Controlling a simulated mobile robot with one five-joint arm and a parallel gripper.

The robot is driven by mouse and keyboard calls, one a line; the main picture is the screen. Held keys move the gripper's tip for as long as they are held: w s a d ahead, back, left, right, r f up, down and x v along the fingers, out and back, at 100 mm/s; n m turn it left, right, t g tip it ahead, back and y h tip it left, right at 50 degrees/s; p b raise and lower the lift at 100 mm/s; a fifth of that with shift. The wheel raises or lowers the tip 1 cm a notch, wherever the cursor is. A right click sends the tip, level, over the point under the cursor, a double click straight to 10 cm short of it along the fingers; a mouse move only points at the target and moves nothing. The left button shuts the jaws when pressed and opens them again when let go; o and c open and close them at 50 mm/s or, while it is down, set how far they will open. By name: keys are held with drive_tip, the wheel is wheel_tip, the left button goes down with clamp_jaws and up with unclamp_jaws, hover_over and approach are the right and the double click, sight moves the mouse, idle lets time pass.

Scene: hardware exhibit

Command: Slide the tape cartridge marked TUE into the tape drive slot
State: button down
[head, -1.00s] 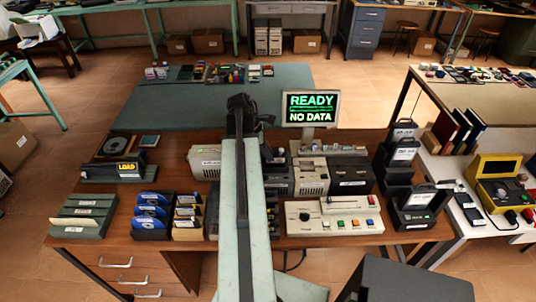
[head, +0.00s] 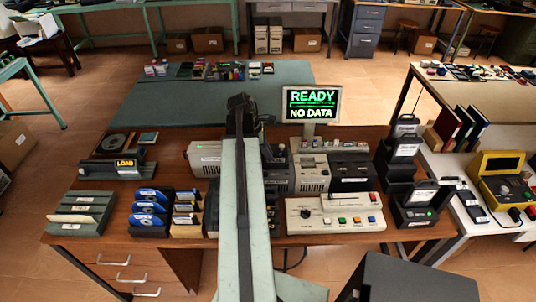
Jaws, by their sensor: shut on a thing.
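My arm rises through the middle of the head view, and its far end and my gripper are hidden behind its own link. The cartridge marked TUE cannot be picked out, as no label is legible enough. Beige and dark box-shaped units stand right of my arm: a beige one (head: 311,174) and a dark-fronted one (head: 350,174). I cannot tell which holds the tape drive slot. A screen (head: 311,104) above them reads READY, NO DATA.
A control panel (head: 334,214) and black stacked units (head: 400,160) stand to the right.

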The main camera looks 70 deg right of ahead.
drive_tip(key=shift+f+b, duration=0.65)
drive_tip(key=shift+f, duration=0.2)
drive_tip(key=c, duration=1.3)
unclamp_jaws()
drive_tip(key=shift+c, duration=0.2)
drive_tip(key=shift+r, duration=0.1)
wheel_tip(320, 180, up, 8)
drive_tip(key=p, duration=0.8)
drive_tip(key=shift+r, duration=0.1)
drive_tip(key=shift+w, duration=0.15)
